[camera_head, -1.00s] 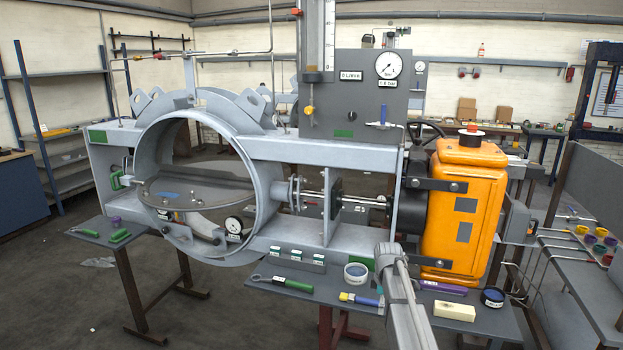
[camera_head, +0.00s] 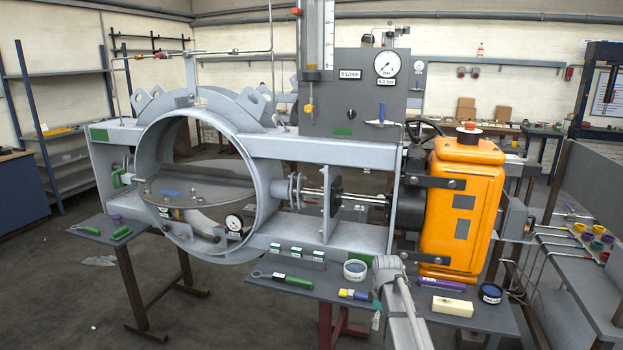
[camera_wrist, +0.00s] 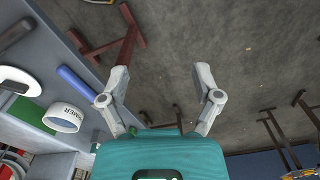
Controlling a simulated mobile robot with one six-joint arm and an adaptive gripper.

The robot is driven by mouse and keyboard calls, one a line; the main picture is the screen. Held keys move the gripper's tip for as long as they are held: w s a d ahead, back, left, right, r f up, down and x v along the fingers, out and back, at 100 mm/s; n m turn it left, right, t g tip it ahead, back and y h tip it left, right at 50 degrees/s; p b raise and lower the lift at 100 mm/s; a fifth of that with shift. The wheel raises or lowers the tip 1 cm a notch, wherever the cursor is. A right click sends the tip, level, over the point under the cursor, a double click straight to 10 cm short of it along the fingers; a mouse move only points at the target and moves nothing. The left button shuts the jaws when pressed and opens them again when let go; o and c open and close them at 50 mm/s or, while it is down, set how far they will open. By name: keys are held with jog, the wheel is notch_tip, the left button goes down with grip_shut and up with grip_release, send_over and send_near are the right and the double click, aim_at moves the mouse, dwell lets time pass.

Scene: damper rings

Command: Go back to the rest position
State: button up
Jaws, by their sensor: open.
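My gripper (camera_wrist: 160,76) shows in the wrist view with its two grey fingers spread wide apart. Nothing is between them; only dark floor lies beyond. In the head view my grey arm (camera_head: 403,305) rises from the bottom edge, in front of the bench edge, and its end stands near a blue-and-yellow tool. The damper ring (camera_head: 150,190), a large grey ring in a frame, stands behind the bench, apart from my arm.
An orange actuator (camera_head: 460,210) stands behind.

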jog(key=s+a+m, duration=0.1)
jog(key=s+m, duration=0.4)
jog(key=s, duration=0.5)
jog(key=s+a+f+m+b, duration=0.1)
jog(key=s+a+m, duration=0.1)
jog(key=s+m, duration=0.3)
jog(key=shift+s+a+f+m, duration=0.25)
jog(key=shift+s+m, duration=0.15)
jog(key=shift+s, duration=1.95)
